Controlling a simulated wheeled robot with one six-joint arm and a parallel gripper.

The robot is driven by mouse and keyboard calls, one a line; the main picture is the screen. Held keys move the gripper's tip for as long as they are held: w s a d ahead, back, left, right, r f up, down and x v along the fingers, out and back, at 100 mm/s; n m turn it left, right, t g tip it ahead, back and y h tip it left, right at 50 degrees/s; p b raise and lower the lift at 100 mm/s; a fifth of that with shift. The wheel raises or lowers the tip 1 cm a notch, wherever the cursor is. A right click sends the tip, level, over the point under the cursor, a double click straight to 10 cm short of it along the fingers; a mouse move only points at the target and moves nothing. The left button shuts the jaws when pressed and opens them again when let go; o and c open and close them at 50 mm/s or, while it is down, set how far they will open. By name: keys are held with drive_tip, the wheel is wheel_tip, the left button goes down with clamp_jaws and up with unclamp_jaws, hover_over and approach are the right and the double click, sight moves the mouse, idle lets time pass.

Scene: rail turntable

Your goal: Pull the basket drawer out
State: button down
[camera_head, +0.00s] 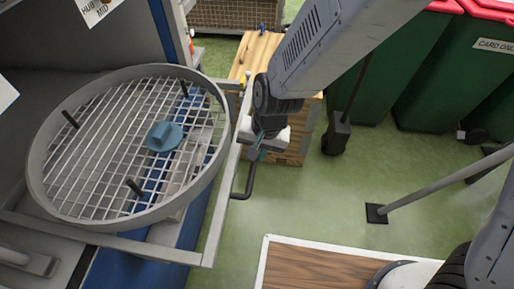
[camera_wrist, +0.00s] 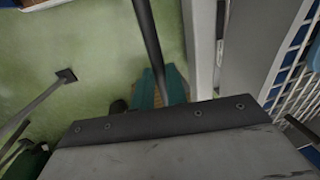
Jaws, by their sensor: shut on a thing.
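The basket drawer shows in the head view as a grey frame (camera_head: 214,222) with a round, wire-floored basket (camera_head: 40,190) in it. A dark bar handle (camera_head: 246,184) stands off the frame's right side. My gripper (camera_head: 257,153) is shut on this handle, near its upper part. In the wrist view the handle (camera_wrist: 148,35) runs down between the teal fingertips (camera_wrist: 163,88). The frame edge (camera_wrist: 196,45) lies just right of them. The exact contact is partly hidden by my gripper body.
A wooden crate (camera_head: 290,150) stands behind my gripper. Green bins with red lids (camera_head: 445,75) are at upper right. A grey post with a square foot (camera_head: 376,213) stands right of the handle. A white-edged wooden board (camera_head: 310,266) lies below. Green floor between is clear.

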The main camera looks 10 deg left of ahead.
drive_tip(key=c, duration=1.4)
unclamp_jaws()
drive_tip(key=shift+r, duration=0.1)
wheel_tip(320, 180, up, 8)
drive_tip(key=d, duration=0.1)
drive_tip(key=shift+d+f, duration=0.25)
drive_tip(key=shift+d, duration=0.05)
drive_tip(key=s+d+r, duration=0.3)
drive_tip(key=d+r, duration=0.2)
drive_tip(key=d, duration=0.6)
drive_tip(key=s+d+r+t+h, duration=0.1)
drive_tip(key=s+d+r, duration=0.3)
drive_tip(key=d, duration=0.6)
drive_tip(key=s+d+r+h, duration=0.1)
drive_tip(key=s+d+r, duration=0.3)
drive_tip(key=d+r, duration=0.4)
drive_tip(key=d, duration=0.3)
drive_tip(key=shift+d, duration=0.35)
